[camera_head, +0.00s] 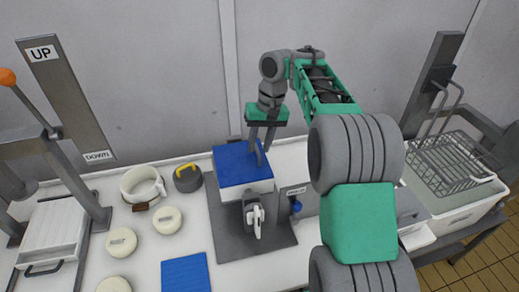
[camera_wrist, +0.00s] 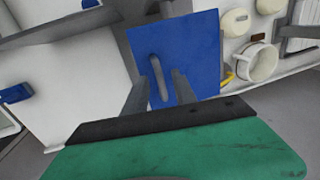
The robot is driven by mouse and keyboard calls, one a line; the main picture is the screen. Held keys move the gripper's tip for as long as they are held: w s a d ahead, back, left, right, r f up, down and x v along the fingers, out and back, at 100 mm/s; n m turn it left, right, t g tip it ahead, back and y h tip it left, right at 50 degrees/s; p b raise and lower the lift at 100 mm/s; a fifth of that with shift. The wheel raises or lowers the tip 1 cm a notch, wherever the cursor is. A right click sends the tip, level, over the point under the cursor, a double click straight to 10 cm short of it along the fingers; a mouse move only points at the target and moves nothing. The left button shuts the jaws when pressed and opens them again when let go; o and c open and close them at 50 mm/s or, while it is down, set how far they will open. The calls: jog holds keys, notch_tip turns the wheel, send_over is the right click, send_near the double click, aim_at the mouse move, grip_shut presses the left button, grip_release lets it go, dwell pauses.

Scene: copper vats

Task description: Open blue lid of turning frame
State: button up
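The turning frame (camera_head: 246,187) is a white box on a grey base, with a white crank at its front. Its flat blue lid (camera_head: 233,165) is down on top and also shows in the wrist view (camera_wrist: 194,40). A grey bar handle (camera_wrist: 156,70) stands on the lid. My gripper (camera_head: 262,156) is over the right part of the lid, pointing down. In the wrist view its two fingers are apart, one on each side of the handle, with gaps showing. I cannot tell how far down along the handle the fingertips reach.
A white mug (camera_head: 142,186), a dark round pot with yellow handle (camera_head: 188,178) and several cream discs (camera_head: 167,220) stand left of the frame. A blue mat (camera_head: 186,274) lies in front. A wire basket (camera_head: 452,163) is at the right. A grey wall rises behind.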

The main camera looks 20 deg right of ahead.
jog(key=shift+f, duration=0.2)
jog(key=shift+c, duration=0.3)
grip_shut()
dwell(1.0)
